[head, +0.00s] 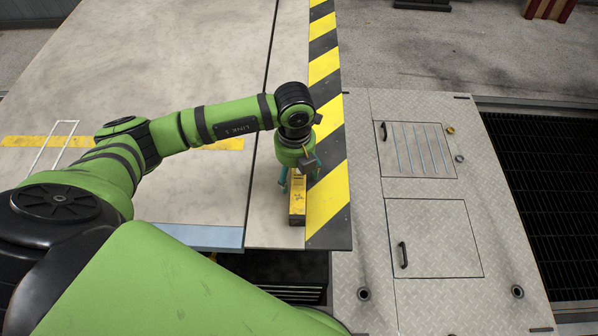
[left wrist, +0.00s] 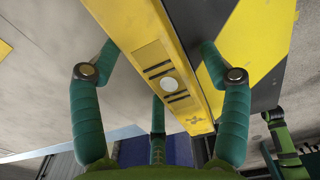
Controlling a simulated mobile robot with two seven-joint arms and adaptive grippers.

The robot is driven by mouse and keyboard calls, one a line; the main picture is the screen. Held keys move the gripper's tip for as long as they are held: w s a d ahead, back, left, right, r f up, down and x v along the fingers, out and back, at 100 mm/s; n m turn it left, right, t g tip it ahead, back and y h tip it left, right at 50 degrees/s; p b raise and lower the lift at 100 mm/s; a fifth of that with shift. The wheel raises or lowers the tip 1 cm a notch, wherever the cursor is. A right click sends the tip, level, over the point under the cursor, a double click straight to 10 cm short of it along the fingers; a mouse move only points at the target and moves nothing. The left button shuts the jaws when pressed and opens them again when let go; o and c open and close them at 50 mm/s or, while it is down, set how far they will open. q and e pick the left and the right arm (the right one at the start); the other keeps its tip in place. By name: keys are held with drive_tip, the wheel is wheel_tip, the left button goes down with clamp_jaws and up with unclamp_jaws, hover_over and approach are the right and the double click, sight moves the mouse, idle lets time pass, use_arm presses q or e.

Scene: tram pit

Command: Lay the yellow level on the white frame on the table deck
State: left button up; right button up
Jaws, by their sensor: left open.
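The yellow level (head: 297,205) lies near the front edge of the table deck, along the left side of the hazard stripe. My left gripper (head: 298,182) points down over its far part. In the left wrist view the level (left wrist: 152,52) runs between the spread teal fingers of the left gripper (left wrist: 160,46), with gaps on both sides. The white frame (head: 37,158) lies flat at the left of the deck, across a yellow line; my arm passes close to it.
The table deck (head: 180,55) is mostly bare between the white frame and the level. A black and yellow hazard stripe (head: 327,190) marks its right edge. Beyond it is a metal plate floor (head: 360,220) with hatches, then a dark grating (head: 560,180).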

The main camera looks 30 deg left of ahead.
use_arm(q)
drive_tip(key=shift+r, duration=0.1)
drive_tip(key=c, duration=1.4)
